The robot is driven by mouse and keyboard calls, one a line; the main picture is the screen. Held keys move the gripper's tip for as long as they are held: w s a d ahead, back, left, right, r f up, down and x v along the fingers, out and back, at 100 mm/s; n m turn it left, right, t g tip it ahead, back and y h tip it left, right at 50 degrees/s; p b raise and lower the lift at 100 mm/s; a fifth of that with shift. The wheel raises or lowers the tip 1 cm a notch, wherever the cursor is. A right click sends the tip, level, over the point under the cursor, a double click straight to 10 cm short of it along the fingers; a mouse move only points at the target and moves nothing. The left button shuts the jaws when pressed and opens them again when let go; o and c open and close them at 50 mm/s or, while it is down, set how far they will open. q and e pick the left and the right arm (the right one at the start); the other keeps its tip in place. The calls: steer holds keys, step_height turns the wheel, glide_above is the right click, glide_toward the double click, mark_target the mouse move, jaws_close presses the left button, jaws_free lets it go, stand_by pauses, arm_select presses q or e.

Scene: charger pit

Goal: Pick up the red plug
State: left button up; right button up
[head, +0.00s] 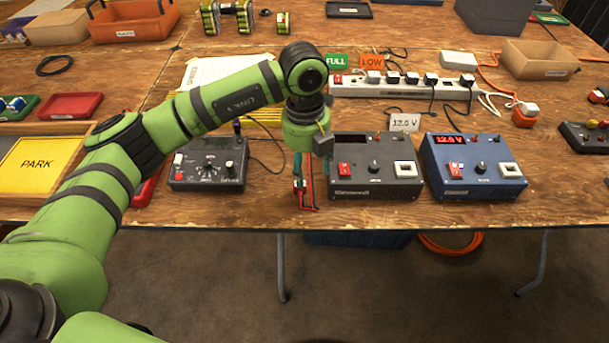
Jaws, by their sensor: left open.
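My left gripper (310,172) points down at the front edge of the wooden table, between the grey meter box and the black charger. Its fingers are small and partly hidden below the green wrist. It is open. A small red piece (299,186), which may be the red plug, shows right at the fingertips with red strips beside it. I cannot tell whether the fingers touch it. The black charger (361,187) has a red switch and a white socket. The blue charger (474,184) reads 12.5 V and stands to its right. My right gripper is not in view.
A grey meter box (207,165) stands left of the gripper. A white power strip (405,88) with several plugs lies behind the chargers, with cables around it. A yellow PARK tray (38,165) is at the left.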

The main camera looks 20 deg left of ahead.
arm_select(q)
steer(key=shift+w+a+f+y, duration=0.15)
steer(key=shift+w+a+y, duration=0.2)
steer(key=shift+a, duration=0.25)
steer(key=shift+a+f, duration=0.1)
steer(key=shift+f, duration=0.25)
steer(key=f, duration=0.1)
steer(key=f+p, duration=0.1)
steer(key=f, duration=0.1)
steer(key=s+f, duration=0.1)
steer(key=f, duration=0.1)
steer(key=shift+a+f, duration=0.1)
steer(key=shift+a, duration=0.15)
steer(key=shift+f, duration=0.2)
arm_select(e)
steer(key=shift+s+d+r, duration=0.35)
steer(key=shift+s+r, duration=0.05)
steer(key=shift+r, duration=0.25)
arm_select(q)
steer(key=shift+c, duration=1.2)
jaws_close()
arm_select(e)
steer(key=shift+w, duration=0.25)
